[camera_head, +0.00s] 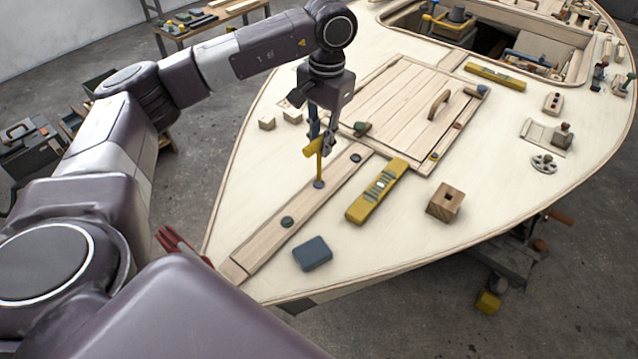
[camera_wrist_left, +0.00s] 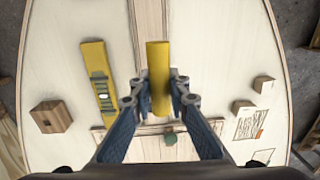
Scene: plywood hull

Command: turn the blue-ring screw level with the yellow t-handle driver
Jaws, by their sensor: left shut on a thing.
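My left gripper (camera_head: 320,139) is shut on the yellow t-handle driver (camera_head: 319,168), above the light wooden plank (camera_head: 263,243) on the deck. The driver stands about upright, its shaft pointing down. Its lower end is at a bluish-grey round screw (camera_head: 319,184) in the plank; contact and the screw's height are too small to tell. The ring's blue is faint at this size. In the left wrist view the yellow handle (camera_wrist_left: 159,70) shows between the two blue fingers (camera_wrist_left: 160,92), and it hides the screw. My right gripper is out of view.
Two other dark round screws, one nearer (camera_head: 287,221) and one farther (camera_head: 356,158), sit in the plank. A yellow level (camera_head: 377,191), a wooden block (camera_head: 445,202) and a blue-grey box (camera_head: 312,253) lie nearby. A planked hatch (camera_head: 412,108) with a handle is behind.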

